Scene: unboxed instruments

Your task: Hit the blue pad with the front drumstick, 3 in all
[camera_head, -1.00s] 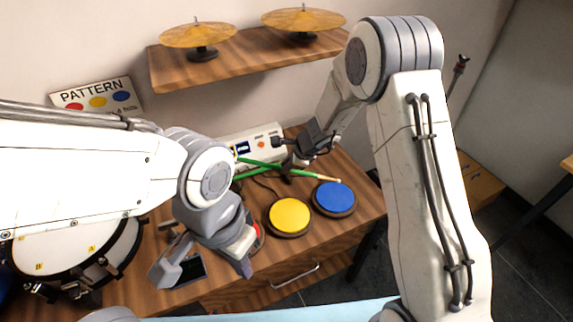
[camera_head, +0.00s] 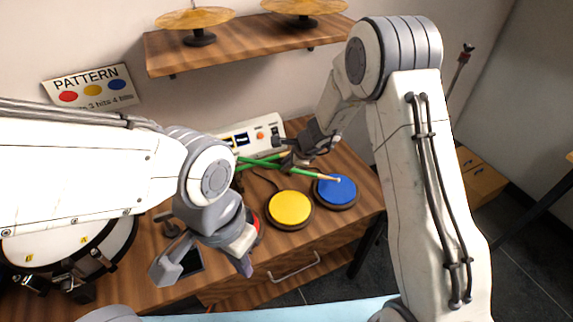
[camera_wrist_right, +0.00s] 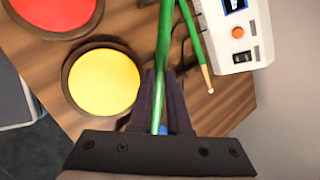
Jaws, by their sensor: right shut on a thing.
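The blue pad (camera_head: 336,193) is a round pad with a dark rim at the right of the wooden desk; only a sliver of blue shows between the fingers in the right wrist view. My right gripper (camera_head: 289,162) is shut on a green drumstick (camera_head: 318,174), also seen in the right wrist view (camera_wrist_right: 163,70). Its pale tip overlaps the pad's far part in the head view; I cannot tell whether it touches. A second green drumstick (camera_wrist_right: 196,45) with a tan tip lies near the white device. My left gripper (camera_head: 243,265) hangs in front, its jaw gap unclear.
The yellow pad (camera_head: 290,208) sits left of the blue pad; the red pad (camera_wrist_right: 62,12) is beyond it. The white device (camera_wrist_right: 237,32) stands behind. A shelf (camera_head: 235,52) with cymbals hangs above. A drum (camera_head: 75,245) is at left.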

